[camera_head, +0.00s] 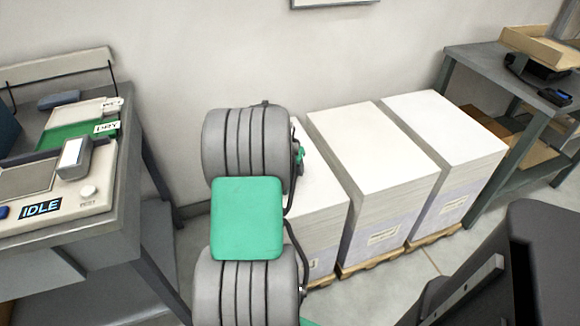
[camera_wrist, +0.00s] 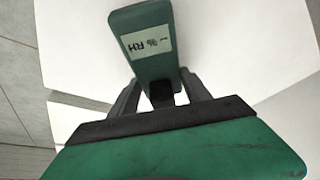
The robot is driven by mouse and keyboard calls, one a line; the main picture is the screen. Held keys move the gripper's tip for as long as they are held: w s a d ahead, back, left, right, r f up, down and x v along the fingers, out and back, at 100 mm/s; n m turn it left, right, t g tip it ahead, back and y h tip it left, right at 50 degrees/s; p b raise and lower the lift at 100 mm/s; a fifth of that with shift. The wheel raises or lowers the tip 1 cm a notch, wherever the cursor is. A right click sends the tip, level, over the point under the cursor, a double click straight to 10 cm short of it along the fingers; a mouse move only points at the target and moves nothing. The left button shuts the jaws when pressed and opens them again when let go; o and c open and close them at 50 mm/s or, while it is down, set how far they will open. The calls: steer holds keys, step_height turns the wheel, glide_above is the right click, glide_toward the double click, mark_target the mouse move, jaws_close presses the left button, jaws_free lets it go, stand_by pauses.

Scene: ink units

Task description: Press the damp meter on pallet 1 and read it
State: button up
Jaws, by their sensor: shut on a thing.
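The damp meter (camera_wrist: 142,30) is a green block with a pale display that shows "% RH" and a dash, with no number that I can read. My gripper (camera_wrist: 162,92) is shut on it, one dark finger on each side. Behind the meter in the wrist view is a white paper surface (camera_wrist: 225,50); I cannot tell whether the meter touches it. In the head view my arm hides most of the gripper and meter, and part of the leftmost paper stack (camera_head: 325,210). Two more stacks (camera_head: 372,145) (camera_head: 445,125) stand to its right on wooden pallets. Their labels are too small to read.
A grey bench (camera_head: 95,235) at left carries a device with an "IDLE" display (camera_head: 40,208) and trays tagged "DRY" (camera_head: 106,127) and "WET". A grey shelf table (camera_head: 480,55) stands at far right. Floor in front of the stacks is partly clear.

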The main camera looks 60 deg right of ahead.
steer(key=shift+f+b, duration=0.35)
steer(key=shift+f, duration=0.25)
stand_by(1.1)
steer(key=shift+r+p, duration=2.4)
steer(key=shift+r, duration=1.25)
steer(key=shift+f, duration=0.1)
